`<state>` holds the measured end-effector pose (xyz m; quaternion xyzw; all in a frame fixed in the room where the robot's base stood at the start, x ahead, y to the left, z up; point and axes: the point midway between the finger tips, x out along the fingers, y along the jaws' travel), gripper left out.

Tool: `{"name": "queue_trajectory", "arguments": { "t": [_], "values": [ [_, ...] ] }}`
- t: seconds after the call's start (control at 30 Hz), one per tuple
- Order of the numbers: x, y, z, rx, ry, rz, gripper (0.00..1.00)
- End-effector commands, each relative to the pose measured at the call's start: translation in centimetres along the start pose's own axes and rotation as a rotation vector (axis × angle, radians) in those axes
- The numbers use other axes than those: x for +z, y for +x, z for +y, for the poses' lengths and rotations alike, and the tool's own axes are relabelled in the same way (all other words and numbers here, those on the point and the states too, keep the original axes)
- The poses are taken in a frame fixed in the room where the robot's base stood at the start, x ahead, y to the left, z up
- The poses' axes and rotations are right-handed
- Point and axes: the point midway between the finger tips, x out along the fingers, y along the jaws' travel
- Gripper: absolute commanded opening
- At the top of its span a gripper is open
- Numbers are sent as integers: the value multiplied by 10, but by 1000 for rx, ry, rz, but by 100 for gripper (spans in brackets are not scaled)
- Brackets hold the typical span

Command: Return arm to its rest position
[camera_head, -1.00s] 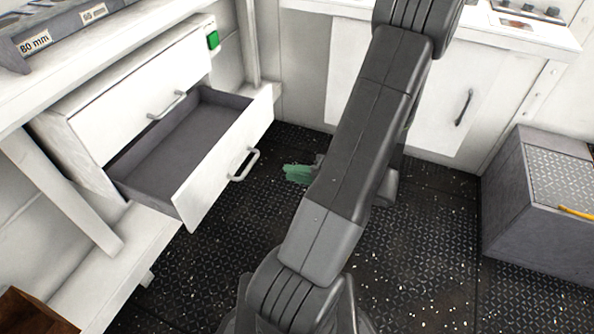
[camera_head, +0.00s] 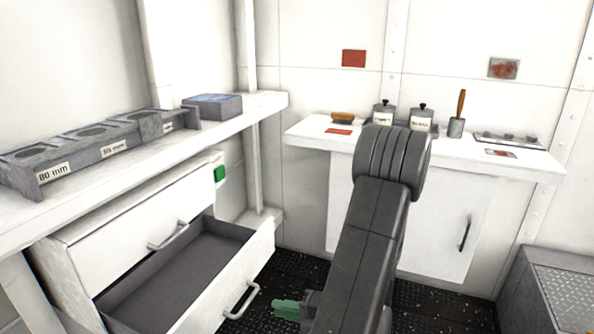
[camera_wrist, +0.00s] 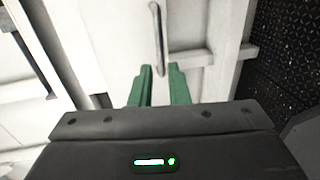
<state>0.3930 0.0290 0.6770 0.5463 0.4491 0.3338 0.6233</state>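My arm rises through the middle of the head view, its large dark joint in front of the white bench. My gripper (camera_head: 280,308) hangs low, just right of the open drawer's front; only its green fingers and a bit of its dark body show past the arm. In the wrist view two green fingers (camera_wrist: 160,70) stand apart with a gap and nothing between them. A drawer handle (camera_wrist: 158,38) lies beyond their tips, apparently not held. The open lower drawer (camera_head: 180,275) is empty where I can see inside; its front handle (camera_head: 241,300) is near my gripper.
The upper drawer (camera_head: 135,225) is shut. The left shelf bears a labelled block rack (camera_head: 85,160) and a grey box (camera_head: 212,106). The back bench (camera_head: 460,152) bears canisters, a brush and a wooden-handled tool. A grey chest (camera_head: 550,285) stands at right. Dark floor lies between.

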Motion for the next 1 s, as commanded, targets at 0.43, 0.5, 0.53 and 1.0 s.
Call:
{"name": "queue_trajectory", "arguments": {
  "t": [0.43, 0.5, 0.53, 1.0],
  "values": [
    [-1, 68, -2, 0, -1, 3, 15],
    [-1, 77, -1, 0, -2, 3, 15],
    [0, 81, -1, 0, -2, 2, 15],
    [0, 104, 0, 0, 0, -2, 15]
  ]
}}
